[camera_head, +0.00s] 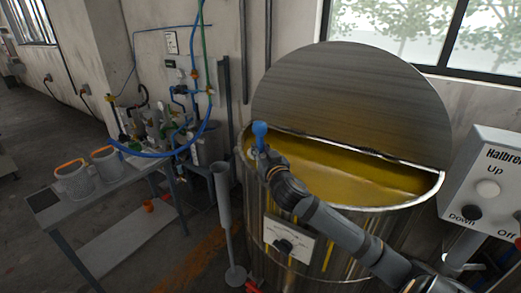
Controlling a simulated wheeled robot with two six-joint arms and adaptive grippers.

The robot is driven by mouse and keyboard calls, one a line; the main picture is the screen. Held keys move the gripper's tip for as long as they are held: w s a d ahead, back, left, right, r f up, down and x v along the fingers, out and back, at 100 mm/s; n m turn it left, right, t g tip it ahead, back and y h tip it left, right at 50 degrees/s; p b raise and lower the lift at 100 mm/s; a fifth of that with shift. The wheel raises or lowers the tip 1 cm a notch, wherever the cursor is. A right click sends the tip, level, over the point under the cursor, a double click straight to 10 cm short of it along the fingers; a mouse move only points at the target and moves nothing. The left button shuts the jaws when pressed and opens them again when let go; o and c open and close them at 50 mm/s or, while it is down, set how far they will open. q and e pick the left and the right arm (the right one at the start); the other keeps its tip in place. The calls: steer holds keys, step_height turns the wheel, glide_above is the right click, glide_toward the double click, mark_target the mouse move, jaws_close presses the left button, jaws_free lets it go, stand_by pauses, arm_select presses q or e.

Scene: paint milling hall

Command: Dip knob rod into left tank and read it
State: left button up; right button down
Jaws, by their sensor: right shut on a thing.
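A steel tank (300,225) with yellow liquid (345,170) inside stands in the middle; its half lid (355,105) stands up at the back. My right arm reaches in from the lower right, across the tank's front. My right gripper (264,155) is shut on the knob rod, at the left part of the tank's rim. The rod's blue knob (260,130) sticks up above the gripper. The rod below the gripper is hidden, so I cannot tell whether it touches the liquid. My left gripper is not in view.
A grey tube on a round foot (224,200) stands on the floor left of the tank. A metal table (95,200) with two orange-handled buckets (73,183) is at the left. A control box (488,185) with "Up" and "Down" buttons is at the right.

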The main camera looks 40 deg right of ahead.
steer(key=shift+f+b, duration=1.45)
steer(key=shift+f, duration=0.55)
stand_by(0.6)
stand_by(1.1)
step_height(320, 180, up, 36)
steer(key=p, duration=2.7)
steer(key=shift+r, duration=0.15)
